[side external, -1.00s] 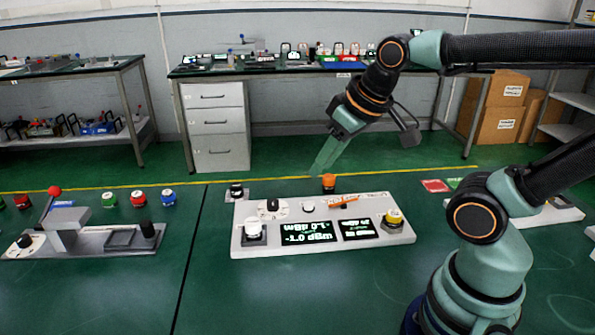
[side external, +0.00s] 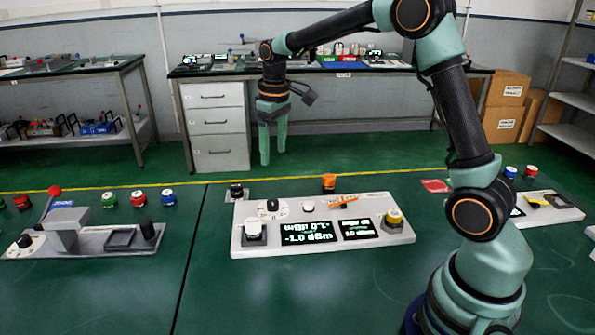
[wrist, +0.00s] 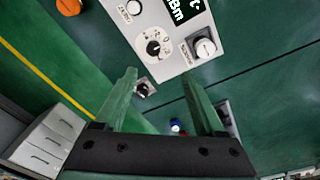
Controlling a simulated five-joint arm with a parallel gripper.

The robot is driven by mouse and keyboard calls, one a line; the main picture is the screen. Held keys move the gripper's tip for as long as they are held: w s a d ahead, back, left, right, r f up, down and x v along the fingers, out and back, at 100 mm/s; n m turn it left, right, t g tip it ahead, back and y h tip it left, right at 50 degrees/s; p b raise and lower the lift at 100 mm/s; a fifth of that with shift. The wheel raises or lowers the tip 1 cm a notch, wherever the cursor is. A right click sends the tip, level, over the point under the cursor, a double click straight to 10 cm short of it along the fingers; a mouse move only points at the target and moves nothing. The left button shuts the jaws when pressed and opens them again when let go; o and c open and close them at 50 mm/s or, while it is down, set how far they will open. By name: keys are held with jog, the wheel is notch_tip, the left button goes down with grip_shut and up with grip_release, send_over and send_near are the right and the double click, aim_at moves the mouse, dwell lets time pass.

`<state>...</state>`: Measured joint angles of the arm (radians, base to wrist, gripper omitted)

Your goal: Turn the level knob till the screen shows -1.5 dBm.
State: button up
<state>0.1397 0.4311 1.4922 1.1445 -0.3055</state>
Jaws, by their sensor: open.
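A yellow knob (side external: 394,216) is at the right. I cannot read which is the level knob. My gripper (side external: 273,158) is open, empty, pointing down, high above the panel's back left and touching nothing.
A grey fixture (side external: 70,235) with a red-topped lever stands at the left. The table in front of the panel is clear.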

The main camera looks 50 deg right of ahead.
send_near(274, 202)
jog(key=shift+g, duration=0.4)
jog(key=f, duration=0.8)
jog(key=shift+w+f, duration=0.35)
jog(key=shift+w, duration=0.05)
grip_shut()
